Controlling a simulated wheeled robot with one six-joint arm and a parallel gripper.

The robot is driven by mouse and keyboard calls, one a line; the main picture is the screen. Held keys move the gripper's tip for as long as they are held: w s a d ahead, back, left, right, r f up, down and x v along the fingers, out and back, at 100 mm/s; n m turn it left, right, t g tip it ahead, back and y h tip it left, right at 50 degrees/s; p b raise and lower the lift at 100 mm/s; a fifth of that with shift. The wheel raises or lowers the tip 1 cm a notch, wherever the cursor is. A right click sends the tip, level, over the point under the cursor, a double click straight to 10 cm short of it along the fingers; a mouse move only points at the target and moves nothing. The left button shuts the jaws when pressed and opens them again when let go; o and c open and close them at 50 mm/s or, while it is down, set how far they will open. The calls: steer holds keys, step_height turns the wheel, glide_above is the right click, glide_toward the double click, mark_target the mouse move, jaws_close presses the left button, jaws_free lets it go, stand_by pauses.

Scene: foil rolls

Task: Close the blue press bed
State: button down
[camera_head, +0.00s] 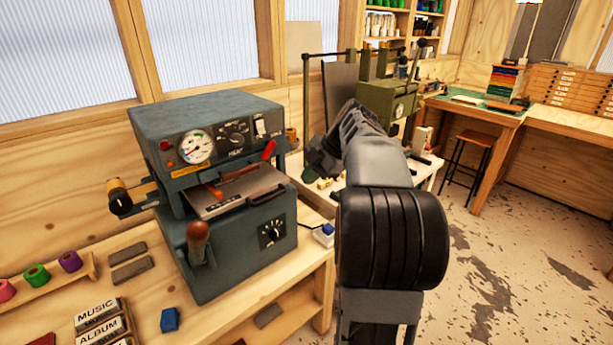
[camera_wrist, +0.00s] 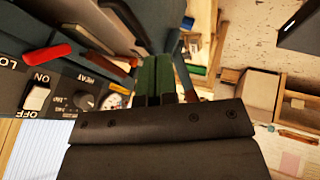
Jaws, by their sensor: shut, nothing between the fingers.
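The blue press (camera_head: 205,120) stands on the bench at left in the head view, with a gauge and a heat dial on its upper front. Its bed (camera_head: 240,192), a flat grey plate, sticks out toward the front below the head, with a gap above it. A red lever (camera_head: 269,151) is at the right of the head; a red handle also shows in the wrist view (camera_wrist: 48,55). My gripper (camera_head: 318,165) is right of the press, apart from the bed. Its two green fingers (camera_wrist: 158,62) are together and empty in the wrist view.
A green press (camera_head: 388,105) stands behind my arm. A brown-knobbed handle (camera_head: 198,237) rises at the blue press's front, and a knobbed arm (camera_head: 120,196) sticks out left. Foil rolls (camera_head: 37,276) and type blocks (camera_head: 97,315) lie at the front left. Open floor is at right.

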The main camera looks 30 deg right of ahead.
steer(key=w+a+f+p, duration=0.2)
steer(key=w+a+f, duration=0.1)
steer(key=w+f, duration=0.3)
steer(key=shift+w+a+f, duration=0.25)
steer(key=shift+w+f, duration=0.1)
steer(key=shift+f, duration=0.1)
